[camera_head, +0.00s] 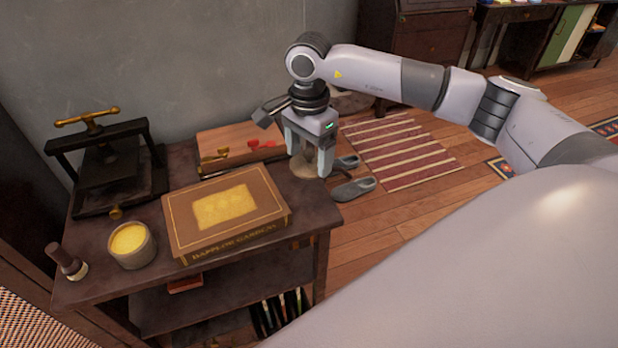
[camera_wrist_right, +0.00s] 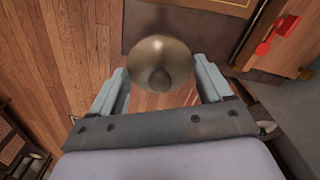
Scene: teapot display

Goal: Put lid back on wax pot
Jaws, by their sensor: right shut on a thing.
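The wax pot (camera_head: 131,246) stands without a lid near the front left of the dark table, with yellow wax showing in its round mouth. My right gripper (camera_head: 308,164) is at the table's right end, well to the right of the pot. It is shut on a round, dull brass-coloured lid (camera_head: 304,168), partly hidden by the fingers in the head view. In the right wrist view the lid (camera_wrist_right: 160,62) shows as a dome with a knob, between the two fingers of the right gripper (camera_wrist_right: 160,76). My left gripper is not in view.
A large brown book (camera_head: 180,229) lies between the pot and my right gripper. A black press (camera_head: 105,165) stands behind the pot, and a dark-handled stamp (camera_head: 67,262) stands left of it. A wooden box (camera_head: 240,145) with red and brass pieces is at the back.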

